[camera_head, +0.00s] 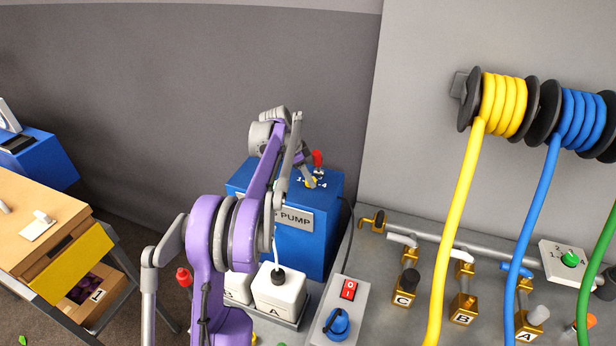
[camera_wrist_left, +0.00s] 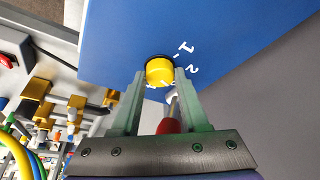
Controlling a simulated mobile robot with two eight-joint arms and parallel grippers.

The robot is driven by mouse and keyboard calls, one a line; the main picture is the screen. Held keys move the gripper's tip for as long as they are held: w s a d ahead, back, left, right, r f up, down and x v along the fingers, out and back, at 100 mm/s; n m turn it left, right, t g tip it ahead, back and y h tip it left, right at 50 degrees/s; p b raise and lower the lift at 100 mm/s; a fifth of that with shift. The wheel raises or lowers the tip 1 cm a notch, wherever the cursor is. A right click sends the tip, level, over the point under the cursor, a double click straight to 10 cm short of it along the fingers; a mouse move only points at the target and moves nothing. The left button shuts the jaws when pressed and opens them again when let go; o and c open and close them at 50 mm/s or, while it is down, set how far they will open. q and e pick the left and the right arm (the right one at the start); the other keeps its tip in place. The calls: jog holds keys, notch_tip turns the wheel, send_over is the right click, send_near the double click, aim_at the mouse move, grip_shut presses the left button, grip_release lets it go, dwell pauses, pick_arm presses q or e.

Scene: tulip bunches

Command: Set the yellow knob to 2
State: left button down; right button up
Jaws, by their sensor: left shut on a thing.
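The yellow knob (camera_head: 311,182) is on top of the blue pump box (camera_head: 305,246), with white numbers around it. In the left wrist view the yellow knob (camera_wrist_left: 159,71) sits between the two green fingers of my left gripper (camera_wrist_left: 160,77), which is shut on it. White 1 and 2 show to the right of the knob there; the other numbers are partly hidden by the fingers. I cannot tell which number the knob points to. In the head view my left arm comes over the box and partly covers it. My right gripper is not in view.
A red-topped lever (camera_head: 318,158) stands close to the knob; its red end (camera_wrist_left: 168,126) shows below the fingers. White canisters (camera_head: 279,292) and a red switch (camera_head: 348,288) are in front of the box. Yellow (camera_head: 455,220) and blue (camera_head: 543,200) hoses hang to the right.

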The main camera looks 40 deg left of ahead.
pick_arm(q)
jog(key=n+y, duration=0.1)
jog(key=n, duration=0.2)
jog(key=shift+d+n+t, duration=0.15)
jog(key=shift+n+t, duration=0.25)
jog(key=shift+d+n+y+b, duration=0.1)
jog(key=shift+n+y+b, duration=0.5)
jog(key=shift+n, duration=1)
jog(key=shift+y, duration=0.3)
jog(key=shift+c, duration=2.1)
grip_release()
jog(key=v, duration=1.1)
jog(key=shift+p, duration=0.3)
jog(key=shift+s+f, duration=0.1)
